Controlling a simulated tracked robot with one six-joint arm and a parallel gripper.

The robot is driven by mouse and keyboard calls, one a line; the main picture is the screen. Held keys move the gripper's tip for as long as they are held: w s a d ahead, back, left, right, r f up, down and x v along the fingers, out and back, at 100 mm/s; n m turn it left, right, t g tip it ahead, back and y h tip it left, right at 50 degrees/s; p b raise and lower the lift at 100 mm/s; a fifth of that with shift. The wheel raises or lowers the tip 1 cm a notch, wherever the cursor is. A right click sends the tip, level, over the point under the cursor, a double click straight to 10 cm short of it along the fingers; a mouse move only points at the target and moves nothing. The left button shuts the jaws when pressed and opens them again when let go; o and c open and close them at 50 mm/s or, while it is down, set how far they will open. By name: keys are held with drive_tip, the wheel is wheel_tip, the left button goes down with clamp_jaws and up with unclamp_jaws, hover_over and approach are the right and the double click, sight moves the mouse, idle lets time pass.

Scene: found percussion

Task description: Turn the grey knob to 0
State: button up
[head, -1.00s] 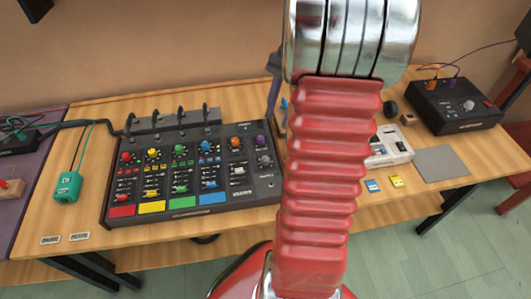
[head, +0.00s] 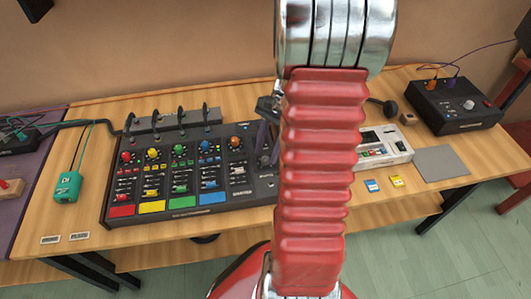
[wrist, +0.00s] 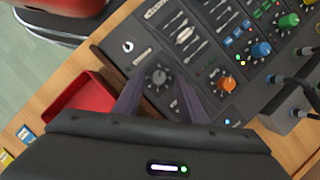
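The grey knob (wrist: 158,77) sits on the black mixer panel (head: 150,213), near its right end. In the wrist view it shows between my gripper's two fingertips (wrist: 160,84). The fingers are dark purple and apart, one on each side of the knob. I cannot tell whether they reach down around it or stay above it. Neither finger clearly touches it. In the head view my gripper (head: 266,135) hangs over the mixer's right end and partly covers that area. The knob's pointer and scale marks are too small to read.
Next to the grey knob is an orange knob (wrist: 226,84); blue (wrist: 261,49) and green knobs follow. A red tray (wrist: 82,105) lies beside the mixer. A white device (head: 385,147) and a black box (head: 455,110) with knobs stand to the right.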

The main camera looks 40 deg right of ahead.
drive_tip(key=shift+a+f, duration=0.25)
drive_tip(key=shift+f, duration=0.4)
drive_tip(key=shift+c, duration=0.2)
clamp_jaws()
